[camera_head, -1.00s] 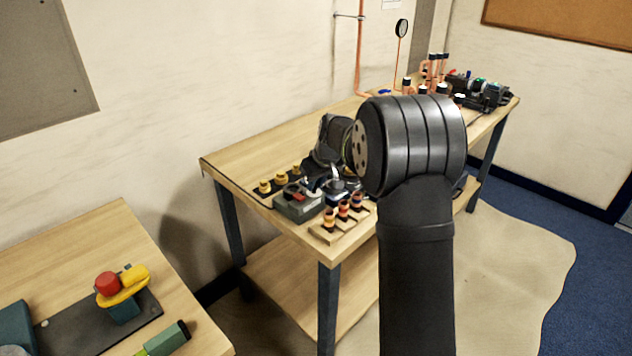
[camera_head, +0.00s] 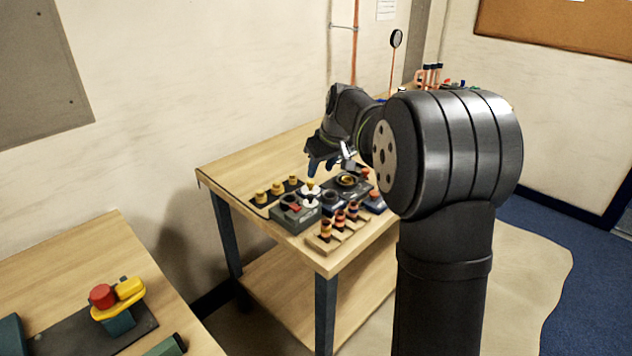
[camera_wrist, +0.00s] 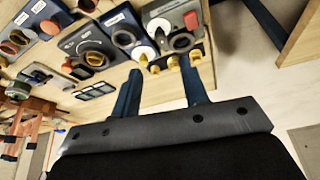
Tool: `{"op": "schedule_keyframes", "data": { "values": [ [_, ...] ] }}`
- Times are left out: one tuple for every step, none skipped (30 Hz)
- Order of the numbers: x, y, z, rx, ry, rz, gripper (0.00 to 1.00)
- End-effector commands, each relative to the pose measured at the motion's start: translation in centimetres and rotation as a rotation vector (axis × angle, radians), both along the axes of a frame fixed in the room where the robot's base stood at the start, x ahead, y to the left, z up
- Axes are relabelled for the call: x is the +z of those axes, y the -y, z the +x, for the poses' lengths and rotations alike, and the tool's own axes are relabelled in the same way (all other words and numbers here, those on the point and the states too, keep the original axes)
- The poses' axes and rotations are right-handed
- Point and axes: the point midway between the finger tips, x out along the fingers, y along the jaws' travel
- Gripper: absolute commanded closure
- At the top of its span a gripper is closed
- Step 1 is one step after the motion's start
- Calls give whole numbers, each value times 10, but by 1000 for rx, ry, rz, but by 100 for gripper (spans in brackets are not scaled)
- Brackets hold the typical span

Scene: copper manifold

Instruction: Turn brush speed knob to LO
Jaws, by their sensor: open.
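My gripper (camera_head: 328,163) is open and empty above the near bench, with its blue fingers over the group of control boxes. It also shows in the wrist view (camera_wrist: 161,68), both fingers spread with nothing between them. A grey control box (camera_head: 291,213) with a red switch and a white-topped knob (camera_head: 311,203) stands below the gripper. In the wrist view a grey box (camera_wrist: 175,14) has a red piece and a white knob (camera_wrist: 153,27) beyond the fingertips. Labels are too small to read, so I cannot tell which knob is the brush speed knob.
Several yellow-topped pieces (camera_head: 277,188) stand on a dark strip behind the boxes. Orange-and-black pieces sit in a wooden block (camera_head: 325,244) at the bench's front edge. Bare bench top (camera_head: 240,166) lies to the left. A second table (camera_head: 60,245) stands front left.

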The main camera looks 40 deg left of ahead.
Motion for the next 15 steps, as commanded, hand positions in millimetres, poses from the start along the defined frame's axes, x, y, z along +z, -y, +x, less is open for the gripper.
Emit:
{"op": "schedule_keyframes", "data": {
  "values": [
    [13, 5, 0, -1, 2, 3, 59],
    [19, 7, -1, -1, 3, 4, 59],
    [25, 10, -1, -1, 2, 2, 59],
    [30, 12, -2, -1, 2, 2, 59],
    [35, 14, -2, -1, 2, 3, 59],
    [40, 16, -3, 0, 1, 1, 59],
    [44, 18, -3, 0, 0, 1, 59],
    [47, 19, -3, 0, 1, 1, 59],
    [50, 20, -4, 0, 0, 1, 59],
    [52, 21, -4, 0, 0, 0, 59],
    [54, 22, -4, 0, 0, 0, 59],
    [56, 23, -4, 0, 0, 0, 59],
    [57, 23, -4, 0, 0, 0, 59],
    [57, 23, -4, 0, 0, 0, 59],
    [58, 24, -4, 0, 0, 0, 59]
  ]
}}
